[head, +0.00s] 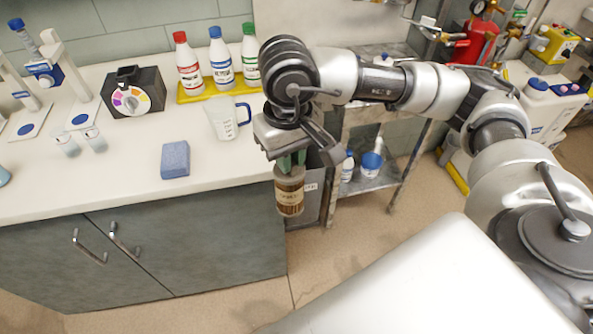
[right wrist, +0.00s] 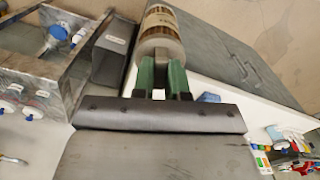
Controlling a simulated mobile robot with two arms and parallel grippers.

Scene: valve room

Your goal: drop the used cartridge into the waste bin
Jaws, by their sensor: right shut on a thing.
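The used cartridge (head: 289,197) is a clear cylinder with brown contents and a tan label. My right gripper (head: 291,163) is shut on its upper end with green fingers, and the cartridge hangs roughly upright past the counter's right end. In the right wrist view the cartridge (right wrist: 160,38) sits at the tips of my gripper (right wrist: 162,78). A grey, open-topped bin with a small white label (head: 309,203), likely the waste bin, stands behind the cartridge, partly hidden by it. In the right wrist view the bin (right wrist: 112,52) is beside the cartridge, apart from it. My left gripper is out of view.
The white counter (head: 120,185) holds a blue sponge (head: 175,160), a measuring jug (head: 226,119) and several bottles in a yellow tray (head: 213,93). A metal shelf cart (head: 377,179) stands right of the bin. Floor is clear in front of the cabinet.

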